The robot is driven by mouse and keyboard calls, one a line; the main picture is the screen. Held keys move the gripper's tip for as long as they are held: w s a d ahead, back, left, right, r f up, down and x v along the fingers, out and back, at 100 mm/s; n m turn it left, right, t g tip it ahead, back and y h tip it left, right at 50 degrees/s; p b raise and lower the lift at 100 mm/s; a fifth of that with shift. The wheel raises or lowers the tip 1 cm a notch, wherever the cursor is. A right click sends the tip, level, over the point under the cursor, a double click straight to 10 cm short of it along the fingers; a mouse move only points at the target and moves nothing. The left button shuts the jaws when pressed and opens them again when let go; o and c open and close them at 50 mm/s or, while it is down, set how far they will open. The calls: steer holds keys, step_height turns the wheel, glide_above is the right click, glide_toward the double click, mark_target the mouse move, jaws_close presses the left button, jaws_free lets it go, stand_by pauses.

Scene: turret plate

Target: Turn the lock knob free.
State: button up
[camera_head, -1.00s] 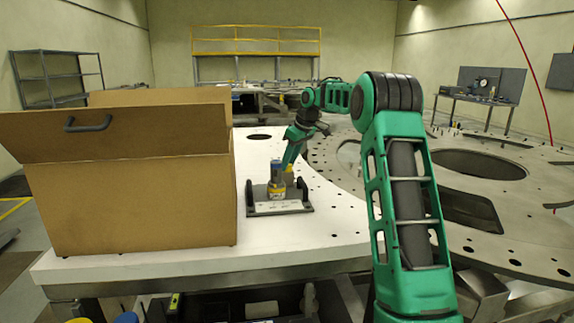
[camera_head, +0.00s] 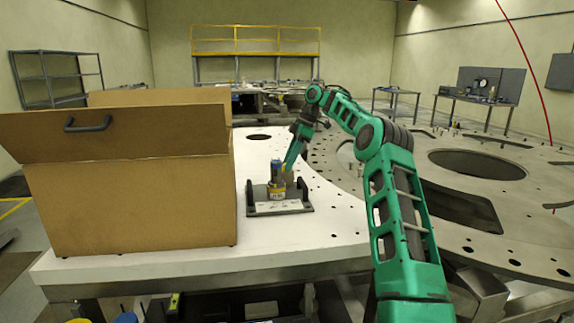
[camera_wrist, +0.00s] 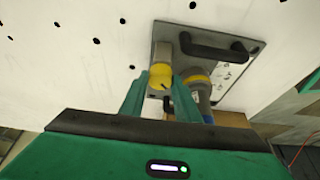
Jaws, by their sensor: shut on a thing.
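The lock knob, a yellow rounded cap on a short light post, shows in the wrist view (camera_wrist: 160,76). It stands on a grey mounting plate with black handles (camera_head: 292,207). My gripper (camera_wrist: 156,92) is shut on the knob, its green fingers on either side of it. In the head view my gripper (camera_head: 288,168) reaches down from the right at a tilt, and the knob is mostly hidden there. Next to the knob a grey cylindrical connector with a yellow band (camera_wrist: 197,82) stands on the same plate; in the head view its top is blue (camera_head: 276,168).
A large brown box with a handle (camera_head: 130,190) stands left of the plate on the white table (camera_head: 200,262). The round grey turret plate (camera_head: 510,215) with large openings lies to the right. The white surface in front of the mounting plate is clear.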

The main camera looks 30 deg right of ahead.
steer(key=n, duration=0.1)
steer(key=n+g, duration=0.1)
steer(key=shift+w+n, duration=0.25)
steer(key=shift+n, duration=0.15)
steer(key=shift+w+r+n+g, duration=0.2)
steer(key=shift+n+g, duration=0.1)
steer(key=shift+n, duration=0.4)
steer(key=shift+r, duration=0.1)
steer(key=o, duration=1)
steer(key=shift+w, duration=0.1)
steer(key=shift+o, duration=0.2)
steer(key=shift+s+d, duration=0.1)
steer(key=shift+s, duration=0.1)
